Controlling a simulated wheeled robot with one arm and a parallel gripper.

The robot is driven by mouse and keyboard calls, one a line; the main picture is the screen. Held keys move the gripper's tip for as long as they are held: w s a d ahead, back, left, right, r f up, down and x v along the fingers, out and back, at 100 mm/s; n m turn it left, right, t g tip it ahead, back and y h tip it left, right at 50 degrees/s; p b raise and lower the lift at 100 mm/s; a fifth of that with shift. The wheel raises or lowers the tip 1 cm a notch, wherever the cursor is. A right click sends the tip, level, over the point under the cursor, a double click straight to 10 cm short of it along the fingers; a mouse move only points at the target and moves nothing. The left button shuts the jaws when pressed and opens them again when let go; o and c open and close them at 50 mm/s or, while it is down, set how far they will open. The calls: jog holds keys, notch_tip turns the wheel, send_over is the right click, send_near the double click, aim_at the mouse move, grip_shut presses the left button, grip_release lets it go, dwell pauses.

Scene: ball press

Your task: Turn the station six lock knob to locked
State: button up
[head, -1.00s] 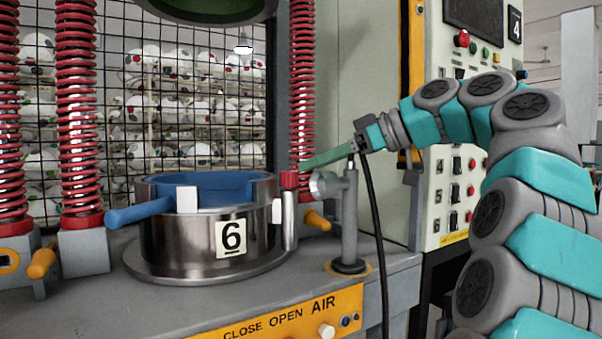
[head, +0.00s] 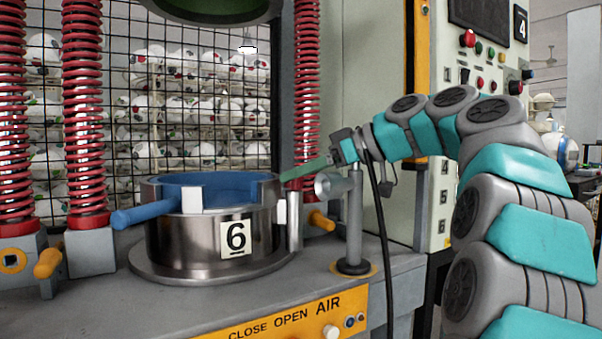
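The station six mould is a round steel drum (head: 200,252) marked with a 6 plate (head: 236,238). A blue ring (head: 215,185) sits in its top, with a blue handle (head: 140,213) pointing left. A steel post (head: 295,222) stands at the drum's right side; its top is hidden behind my gripper. My gripper (head: 284,179) has long green fingers that reach down-left to that post top. I see them edge-on, so their opening and any contact are unclear. No lock label is readable, and the knob's setting cannot be seen.
A grey stand with a round nozzle (head: 332,186) is just below my gripper. Red springs (head: 83,120) rise at the left. A white knob (head: 330,332) is on the yellow front panel (head: 285,323). The control cabinet (head: 437,210) is partly behind my arm.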

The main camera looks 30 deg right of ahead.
grip_shut()
jog(key=shift+f, duration=0.1)
jog(key=shift+a+f+m+t+h+b, duration=0.1)
jog(key=shift+m+t+h+b, duration=0.05)
jog(key=shift+m+h+b, duration=0.3)
jog(key=shift+a+f+m+t+h+b, duration=0.15)
jog(key=shift+h+b, duration=0.1)
jog(key=shift+b, duration=0.3)
jog(key=shift+s+r+m+t+h+b, duration=0.1)
jog(key=shift+r+m+t+h+b, duration=0.15)
jog(key=shift+m+t+h+b, duration=0.55)
jog(key=shift+d+g, duration=0.1)
jog(key=shift+g, duration=0.2)
jog(key=shift+o, duration=1.5)
grip_release()
